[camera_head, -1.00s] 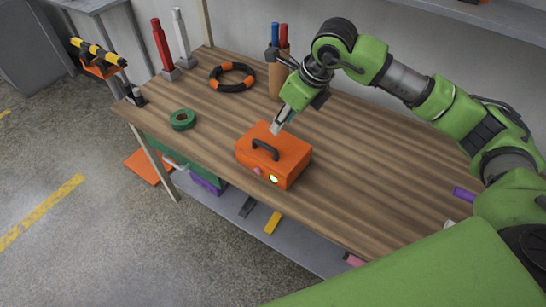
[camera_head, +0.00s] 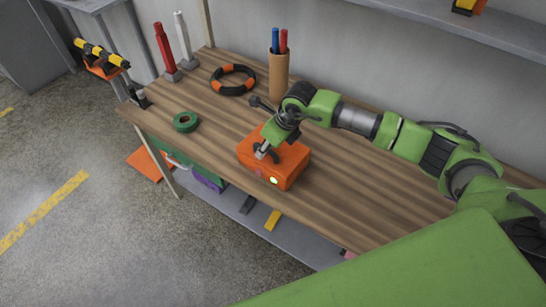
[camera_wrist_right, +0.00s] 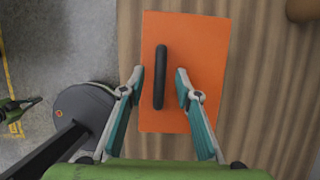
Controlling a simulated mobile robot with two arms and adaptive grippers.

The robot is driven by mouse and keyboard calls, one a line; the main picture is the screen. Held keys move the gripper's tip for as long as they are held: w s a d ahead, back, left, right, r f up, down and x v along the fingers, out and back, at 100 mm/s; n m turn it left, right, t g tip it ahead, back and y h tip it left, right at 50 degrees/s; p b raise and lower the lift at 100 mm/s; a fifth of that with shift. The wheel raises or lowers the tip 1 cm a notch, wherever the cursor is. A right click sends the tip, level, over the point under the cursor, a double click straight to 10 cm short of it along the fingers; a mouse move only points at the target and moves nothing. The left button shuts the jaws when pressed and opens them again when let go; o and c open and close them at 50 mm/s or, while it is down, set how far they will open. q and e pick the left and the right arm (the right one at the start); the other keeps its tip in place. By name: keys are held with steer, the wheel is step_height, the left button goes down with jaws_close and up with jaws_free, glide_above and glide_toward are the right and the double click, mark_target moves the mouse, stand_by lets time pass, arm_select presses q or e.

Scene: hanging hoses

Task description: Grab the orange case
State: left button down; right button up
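The orange case (camera_head: 285,165) lies on the wooden workbench near its front edge, with a dark handle on its lid. In the right wrist view the case (camera_wrist_right: 205,60) is seen from above with its black handle (camera_wrist_right: 160,78) upright in the picture. My right gripper (camera_head: 262,152) is down at the handle in the head view. In the wrist view its two open fingers (camera_wrist_right: 160,82) stand on either side of the handle, with a gap on both sides. My left gripper does not show in the head view.
A green tape roll (camera_head: 185,122), a black-and-orange ring (camera_head: 232,80) and a pen holder (camera_head: 279,75) stand on the workbench (camera_head: 345,190). Red and white upright tools (camera_head: 166,50) are at the back left. A shelf (camera_head: 440,25) hangs above right.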

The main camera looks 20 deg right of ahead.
jaws_close()
steer(key=shift+r, duration=0.15)
